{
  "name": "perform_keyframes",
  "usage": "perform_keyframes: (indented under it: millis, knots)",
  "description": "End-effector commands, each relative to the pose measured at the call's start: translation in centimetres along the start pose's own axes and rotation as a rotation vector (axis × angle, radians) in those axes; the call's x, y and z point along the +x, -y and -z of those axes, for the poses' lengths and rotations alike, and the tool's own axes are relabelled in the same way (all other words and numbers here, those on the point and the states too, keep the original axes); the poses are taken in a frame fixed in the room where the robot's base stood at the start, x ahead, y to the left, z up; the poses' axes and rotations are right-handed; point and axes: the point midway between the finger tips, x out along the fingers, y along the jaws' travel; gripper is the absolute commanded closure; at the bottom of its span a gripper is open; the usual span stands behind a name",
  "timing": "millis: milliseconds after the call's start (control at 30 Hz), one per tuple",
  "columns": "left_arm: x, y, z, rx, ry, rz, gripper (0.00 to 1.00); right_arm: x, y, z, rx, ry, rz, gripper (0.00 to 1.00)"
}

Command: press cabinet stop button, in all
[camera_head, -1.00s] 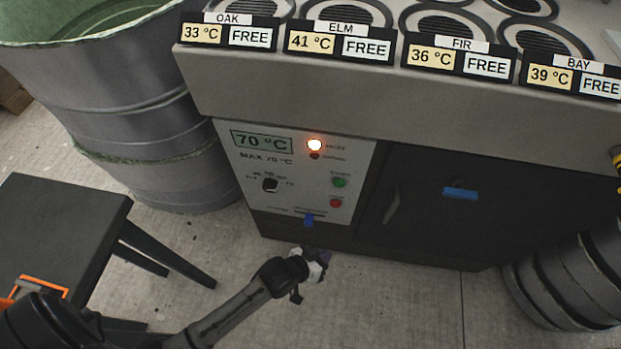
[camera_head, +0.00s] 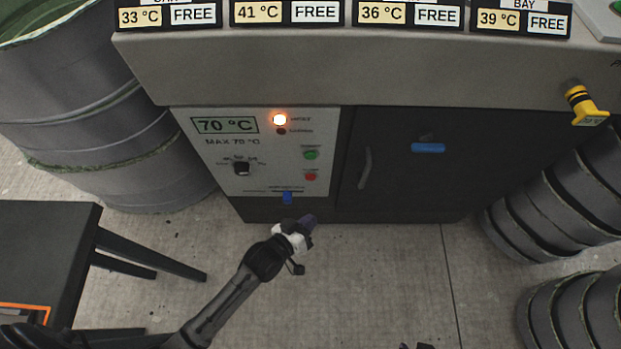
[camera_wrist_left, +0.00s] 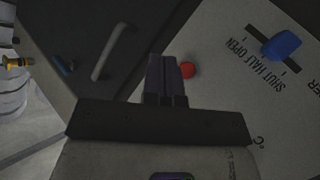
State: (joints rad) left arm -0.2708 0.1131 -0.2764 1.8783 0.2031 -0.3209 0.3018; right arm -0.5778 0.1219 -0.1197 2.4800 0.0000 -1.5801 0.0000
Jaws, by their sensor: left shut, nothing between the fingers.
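The cabinet (camera_head: 400,205) has a pale control panel (camera_head: 215,150) on its front. The red stop button (camera_head: 311,177) is at the panel's lower right, below a green button (camera_head: 311,155). My left gripper (camera_head: 307,221) is shut and empty, low in front of the cabinet and below the red button in the head view. In the left wrist view the shut fingers (camera_wrist_left: 168,72) appear just beside the red button (camera_wrist_left: 188,70); I cannot tell whether they touch it. A small dark piece at the head view's bottom edge may be my right gripper; its jaws cannot be made out.
A dark door with a handle (camera_head: 365,168) and a blue tab (camera_head: 428,148) is to the right. A black stool (camera_head: 50,250) and a large drum (camera_head: 100,130) stand left. Floor in front is clear.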

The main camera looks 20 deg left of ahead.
Motion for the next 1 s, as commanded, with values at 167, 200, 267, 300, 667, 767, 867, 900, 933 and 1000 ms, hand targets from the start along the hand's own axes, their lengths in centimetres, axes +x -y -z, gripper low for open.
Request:
perform_keyframes:
  millis: [167,200,267,300,667,767,867,900,933,1000]
  knots:
    - [1.3,1.0,0.6,0.004,-0.003,0.0,1.0,1.2,0.2,-0.5,0.003,0.002,0.003,0.57]
    - [1.6,1.3,0.9,0.004,-0.003,0.0,1.0,1.5,0.2,-0.6,0.004,0.002,0.004,0.57]
    - [2.1,1.7,1.3,0.004,-0.004,0.0,1.0,1.9,0.2,-0.7,0.005,0.002,0.004,0.57]
    - [2.5,2.0,1.5,0.003,-0.003,0.0,1.0,2.3,0.3,-0.8,0.005,0.002,0.005,0.57]
    - [5.0,3.7,3.7,0.003,-0.001,0.0,1.0,3.2,0.3,-1.1,0.005,0.003,0.005,0.57]
    - [5.5,4.0,4.0,0.002,0.0,0.0,1.0,3.1,0.3,-1.1,0.004,0.002,0.004,0.57]
    - [5.7,4.2,4.2,0.001,0.0,0.0,1.0,3.1,0.2,-1.1,0.002,0.003,0.003,0.57]
    - [5.8,4.2,4.2,0.001,0.0,0.0,1.0,3.1,0.2,-1.1,0.001,0.003,0.002,0.57]
    - [5.8,4.3,4.3,0.001,0.0,0.0,1.0,3.1,0.2,-1.1,0.0,0.003,0.001,0.57]
    - [5.9,4.3,4.3,0.001,0.0,0.0,1.0,3.1,0.1,-1.1,-0.002,0.003,-0.001,0.57]
